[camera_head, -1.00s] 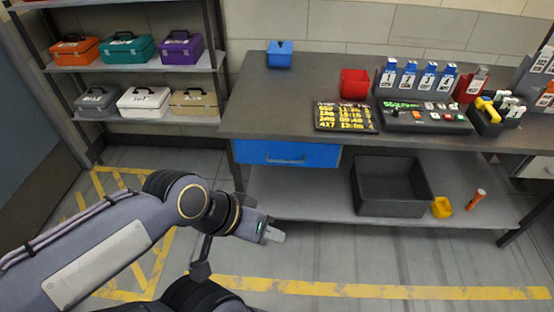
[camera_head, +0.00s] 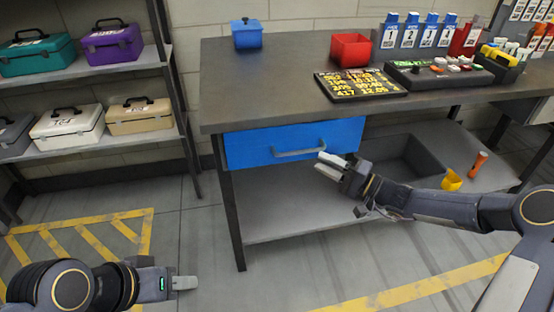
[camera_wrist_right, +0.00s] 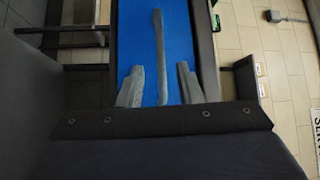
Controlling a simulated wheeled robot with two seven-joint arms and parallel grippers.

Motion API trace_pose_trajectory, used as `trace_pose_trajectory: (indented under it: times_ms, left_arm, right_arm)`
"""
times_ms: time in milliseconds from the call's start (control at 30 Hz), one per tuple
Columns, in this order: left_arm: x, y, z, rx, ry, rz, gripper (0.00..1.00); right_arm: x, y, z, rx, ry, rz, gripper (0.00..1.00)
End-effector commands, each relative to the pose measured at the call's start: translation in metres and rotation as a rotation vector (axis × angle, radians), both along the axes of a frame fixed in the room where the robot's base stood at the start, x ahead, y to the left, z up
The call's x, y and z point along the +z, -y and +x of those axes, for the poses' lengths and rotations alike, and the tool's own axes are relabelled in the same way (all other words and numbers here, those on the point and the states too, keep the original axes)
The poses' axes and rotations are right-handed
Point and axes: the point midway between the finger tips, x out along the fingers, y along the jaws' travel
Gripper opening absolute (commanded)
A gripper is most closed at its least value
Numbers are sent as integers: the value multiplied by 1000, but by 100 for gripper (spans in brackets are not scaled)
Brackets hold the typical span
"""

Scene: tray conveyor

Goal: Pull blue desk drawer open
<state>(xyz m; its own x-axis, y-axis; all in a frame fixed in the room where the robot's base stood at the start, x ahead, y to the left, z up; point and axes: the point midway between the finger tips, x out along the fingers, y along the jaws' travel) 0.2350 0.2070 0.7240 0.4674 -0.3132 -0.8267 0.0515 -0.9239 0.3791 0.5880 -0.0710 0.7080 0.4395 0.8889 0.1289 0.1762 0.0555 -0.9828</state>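The blue drawer (camera_head: 250,149) is shut under the left end of the grey desk and has a grey bar handle (camera_head: 298,152). My right gripper (camera_head: 326,166) is in front of the drawer, near the handle's right end. In the right wrist view, my right gripper (camera_wrist_right: 160,88) is open, its fingers apart on either side of the handle (camera_wrist_right: 158,45) in the picture. I cannot tell whether they touch it. My left gripper (camera_head: 184,283) is low at the left, away from the desk; its finger gap is hidden.
The desk top (camera_head: 285,80) carries a blue box (camera_head: 246,38), a red bin (camera_head: 350,50) and a dark display board (camera_head: 358,84). A dark crate (camera_head: 418,153) stands on the lower shelf behind my right arm. A shelf with toolboxes stands left. Floor before the drawer is clear.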

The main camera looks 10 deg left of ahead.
Motion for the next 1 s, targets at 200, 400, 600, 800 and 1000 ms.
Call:
trace_pose_trajectory:
  times_ms: [200,400,600,800,1000]
  left_arm:
    - [-4,0,0,0,0,0,36]
    - [-8,0,0,0,0,0,36]
    - [-10,0,0,0,0,0,36]
    - [-10,0,0,0,0,0,36]
    - [-10,0,0,0,0,0,36]
  right_arm:
    - [3,-24,12,-1,3,6,33]
    - [6,-52,26,-1,1,4,33]
    - [9,-67,34,-2,-1,4,33]
    - [10,-68,35,-3,-1,3,33]
    - [10,-68,35,-2,-1,3,18]
